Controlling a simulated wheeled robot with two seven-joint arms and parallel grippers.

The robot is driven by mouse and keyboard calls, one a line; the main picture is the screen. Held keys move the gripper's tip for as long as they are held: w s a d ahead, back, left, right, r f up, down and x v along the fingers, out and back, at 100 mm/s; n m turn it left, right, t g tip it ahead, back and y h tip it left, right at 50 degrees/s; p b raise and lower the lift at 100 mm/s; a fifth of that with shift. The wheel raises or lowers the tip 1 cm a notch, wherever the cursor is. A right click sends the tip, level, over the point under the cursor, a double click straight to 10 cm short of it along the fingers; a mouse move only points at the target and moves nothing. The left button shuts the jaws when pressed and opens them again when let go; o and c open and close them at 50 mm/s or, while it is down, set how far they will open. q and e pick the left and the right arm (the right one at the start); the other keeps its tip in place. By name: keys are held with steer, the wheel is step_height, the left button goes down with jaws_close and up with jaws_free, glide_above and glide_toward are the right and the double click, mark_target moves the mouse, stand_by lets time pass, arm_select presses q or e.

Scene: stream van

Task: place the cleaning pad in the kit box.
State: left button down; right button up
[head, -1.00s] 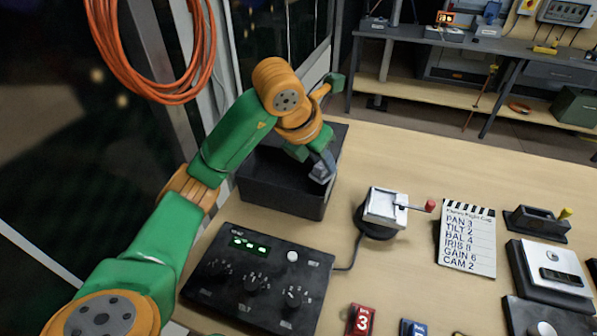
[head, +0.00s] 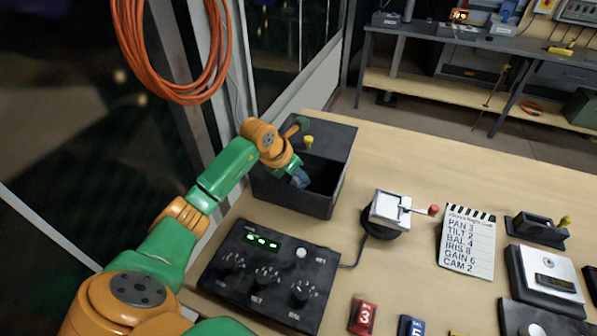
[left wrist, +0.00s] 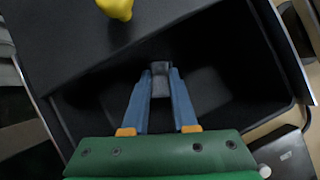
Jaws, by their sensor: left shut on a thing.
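The kit box is a black open bin (head: 292,203) at the left end of the table; its dark inside also fills much of the left wrist view (left wrist: 235,60). My left gripper (head: 300,180) points down into the bin's opening. In the left wrist view, its blue fingers (left wrist: 160,80) are closed on a small grey block-like piece (left wrist: 160,69), which I take for the cleaning pad. Most of the pad is hidden between the fingers. Whether it touches the bin floor I cannot tell. My right gripper is not in view.
A yellow knob (head: 309,141) stands on the dark surface at the bin's back. A control box with dials (head: 268,272) stands in front of the bin. A white device with a red-tipped lever (head: 390,208) is to its right, then a clapper-style list board (head: 467,243). The table behind is clear.

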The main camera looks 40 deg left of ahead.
arm_select(q)
steer(key=c, duration=0.7)
jaws_free()
steer(key=shift+r, duration=0.1)
steer(key=b+v, duration=0.1)
steer(key=v, duration=1.1)
